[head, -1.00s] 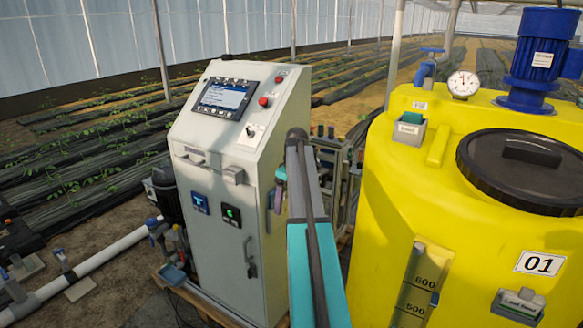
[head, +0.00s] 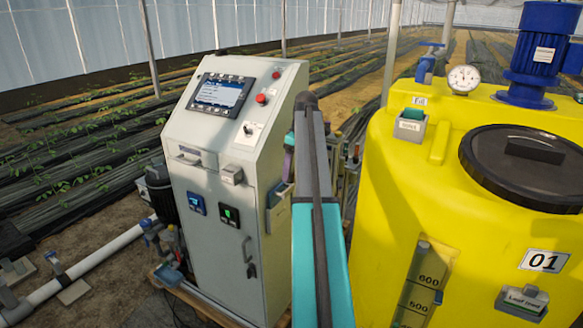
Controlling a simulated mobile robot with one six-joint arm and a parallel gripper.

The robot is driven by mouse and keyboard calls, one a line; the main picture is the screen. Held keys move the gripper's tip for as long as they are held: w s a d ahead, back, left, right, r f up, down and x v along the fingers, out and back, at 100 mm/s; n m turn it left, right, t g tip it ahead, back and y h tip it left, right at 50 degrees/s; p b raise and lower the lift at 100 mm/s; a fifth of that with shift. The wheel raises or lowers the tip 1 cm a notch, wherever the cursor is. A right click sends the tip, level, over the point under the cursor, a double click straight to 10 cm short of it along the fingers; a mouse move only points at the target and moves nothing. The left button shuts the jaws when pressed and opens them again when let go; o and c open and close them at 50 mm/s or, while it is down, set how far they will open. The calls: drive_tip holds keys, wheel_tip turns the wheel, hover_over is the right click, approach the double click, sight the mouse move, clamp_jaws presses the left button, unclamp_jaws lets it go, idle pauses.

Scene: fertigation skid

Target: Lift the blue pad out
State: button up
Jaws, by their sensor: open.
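I cannot tell for sure which thing is the blue pad. Another teal piece (head: 414,113) sits in a small labelled grey box (head: 410,128) on top of the yellow tank. A third small teal piece (head: 168,273) lies low at the cabinet's left foot. My arm rises from the bottom middle, in front of the cabinet's right edge. My gripper does not show.
The pale control cabinet (head: 220,240) stands left of my arm. The yellow tank (head: 395,215) with a black lid (head: 525,160), blue motor (head: 537,60) and gauge (head: 463,79) stands at right. Frames and pipework crowd the gap between them. A white pipe (head: 95,255) runs along the floor at left.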

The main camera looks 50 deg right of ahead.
sight(290, 188)
drive_tip(key=shift+w+f, duration=0.1)
drive_tip(key=shift+f, duration=0.15)
drive_tip(key=shift+w+a+f+b, duration=0.1)
drive_tip(key=shift+w+f+b, duration=0.1)
drive_tip(key=shift+f+b, duration=0.75)
drive_tip(key=shift+w+a+f+b, duration=0.15)
drive_tip(key=shift+f+b, duration=0.4)
drive_tip(key=shift+f, duration=0.75)
drive_tip(key=shift+w+f+b, duration=0.2)
drive_tip(key=shift+f, duration=0.8)
drive_tip(key=shift+w+f+b, duration=0.2)
drive_tip(key=shift+f, duration=0.8)
drive_tip(key=c, duration=1.4)
drive_tip(key=shift+r+p, duration=3.6)
drive_tip(key=shift+r, duration=2.95)
